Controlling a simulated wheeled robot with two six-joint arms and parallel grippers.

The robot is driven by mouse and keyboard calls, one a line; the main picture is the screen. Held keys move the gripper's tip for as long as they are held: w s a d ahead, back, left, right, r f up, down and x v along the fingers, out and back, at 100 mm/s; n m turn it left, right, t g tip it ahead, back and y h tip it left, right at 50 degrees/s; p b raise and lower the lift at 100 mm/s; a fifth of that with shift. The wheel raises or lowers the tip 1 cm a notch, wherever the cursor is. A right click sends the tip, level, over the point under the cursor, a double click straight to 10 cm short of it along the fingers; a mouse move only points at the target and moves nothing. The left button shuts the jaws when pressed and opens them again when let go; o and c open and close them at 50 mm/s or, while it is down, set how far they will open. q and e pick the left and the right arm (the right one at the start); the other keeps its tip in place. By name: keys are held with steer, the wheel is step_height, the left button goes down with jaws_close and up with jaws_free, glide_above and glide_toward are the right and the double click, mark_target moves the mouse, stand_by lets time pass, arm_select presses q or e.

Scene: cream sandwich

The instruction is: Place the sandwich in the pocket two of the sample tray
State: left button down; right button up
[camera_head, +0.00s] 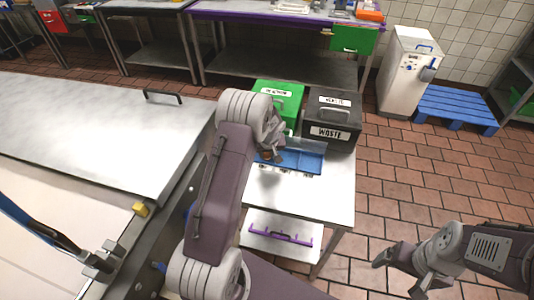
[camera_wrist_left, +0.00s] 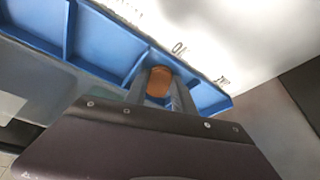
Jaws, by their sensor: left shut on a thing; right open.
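The blue sample tray (camera_head: 305,160) lies on the metal table, partly hidden behind my left arm. In the left wrist view the tray (camera_wrist_left: 103,42) shows a row of pockets split by thin walls. My left gripper (camera_head: 271,152) is over the tray, pointing down. It is shut on the brown sandwich (camera_wrist_left: 158,83), seen between its two fingers in the left wrist view. The sandwich is at the tray's pockets; I cannot tell whether it touches the pocket floor. My right gripper (camera_head: 398,272) is open and empty, off the table at the lower right.
A green bin (camera_head: 284,92) and a black bin labelled WASTE (camera_head: 333,132) stand behind the tray. A large metal-topped unit (camera_head: 90,130) stands at the left. The table's (camera_head: 325,195) front right is clear. A purple-handled item (camera_head: 282,234) lies lower down.

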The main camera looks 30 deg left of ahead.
arm_select(q)
steer(key=c, duration=1.3)
jaws_free()
steer(key=shift+f, duration=0.1)
steer(key=shift+r+p, duration=0.3)
steer(key=shift+r, duration=0.2)
steer(key=v, duration=1.1)
steer(key=s+d+m+h, duration=0.1)
steer(key=s+d+m, duration=0.1)
steer(key=s+d, duration=0.2)
steer(key=s+d+f+m+g+h, duration=0.1)
steer(key=s+d, duration=0.3)
steer(key=s, duration=0.6)
steer(key=s+d+m+g, duration=0.1)
steer(key=s+d+m, duration=0.3)
steer(key=s, duration=0.4)
steer(key=shift+d+f+h, duration=0.15)
steer(key=shift+f+h, duration=0.2)
steer(key=shift+h, duration=0.05)
